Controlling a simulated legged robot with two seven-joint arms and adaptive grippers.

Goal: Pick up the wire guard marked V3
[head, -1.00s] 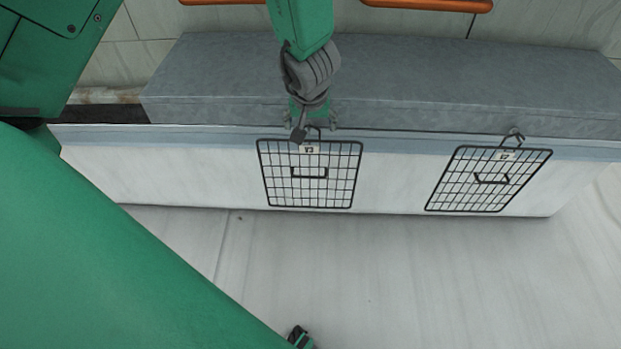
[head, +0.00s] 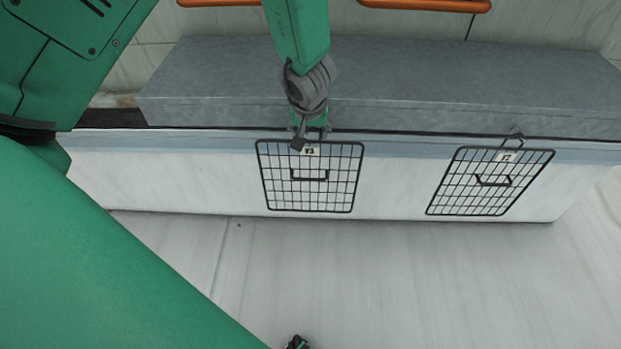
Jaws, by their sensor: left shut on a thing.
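The wire guard marked V3 (head: 311,190) is a black rectangular grid with a small handle bar in its middle and a pale label at its top edge. It hangs against the white front of the long box. My left gripper (head: 310,134) comes down from above and is shut on the guard's top, at its hook, just above the label. The fingers hide the hook. The guard still lies close along the box front; I cannot tell if there is a gap.
A second wire guard (head: 490,182) hangs tilted from a hook at the right; its label is hard to read. The long box has a grey lid (head: 450,85). Orange rails (head: 425,5) run along the top.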

